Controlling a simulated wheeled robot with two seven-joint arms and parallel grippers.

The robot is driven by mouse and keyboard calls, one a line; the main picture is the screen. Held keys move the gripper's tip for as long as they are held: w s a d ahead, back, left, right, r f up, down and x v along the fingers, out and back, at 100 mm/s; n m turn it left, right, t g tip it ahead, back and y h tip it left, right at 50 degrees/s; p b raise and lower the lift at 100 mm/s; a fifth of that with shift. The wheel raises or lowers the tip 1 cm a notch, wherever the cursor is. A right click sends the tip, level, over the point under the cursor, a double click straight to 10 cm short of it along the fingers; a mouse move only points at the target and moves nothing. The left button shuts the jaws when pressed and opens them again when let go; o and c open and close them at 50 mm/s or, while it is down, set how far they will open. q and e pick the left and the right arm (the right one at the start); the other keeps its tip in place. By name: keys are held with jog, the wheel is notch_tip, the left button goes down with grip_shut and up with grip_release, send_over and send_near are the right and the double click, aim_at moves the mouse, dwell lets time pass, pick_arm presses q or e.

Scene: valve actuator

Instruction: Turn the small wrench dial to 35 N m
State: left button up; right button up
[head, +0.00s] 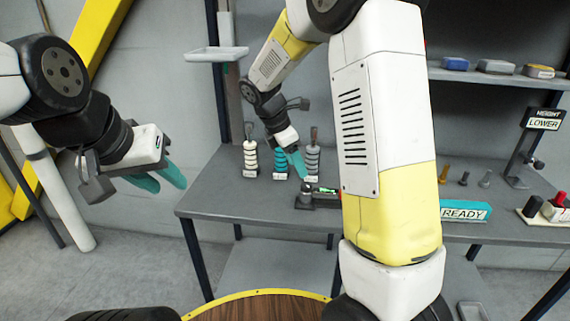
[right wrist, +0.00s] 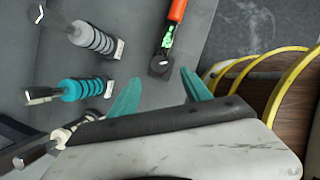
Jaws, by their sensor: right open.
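A tool with a red-orange handle (right wrist: 177,10), a green marked section (right wrist: 168,37) and a dark square head (right wrist: 160,65) lies on the grey bench; it looks like the small wrench. In the head view its dark head (head: 305,196) shows, but my right arm hides its handle. The dial reading is too small to make out. My right gripper (right wrist: 161,78) is open and empty, with the wrench head just beyond its fingertips, apparently not touching. It also shows in the head view (head: 298,165). My left gripper (head: 169,187) is open and empty, left of the bench.
White-ringed (head: 250,160), teal-ringed (head: 281,162) and grey-ringed (head: 313,158) handles stand at the bench's back left. A shelf (head: 480,77) hangs behind. My right arm covers the bench's middle.

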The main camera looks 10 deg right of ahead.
aim_at(306, 184)
jog(key=x, duration=0.8)
jog(key=shift+w, duration=0.1)
jog(key=shift+r, duration=0.1)
grip_shut()
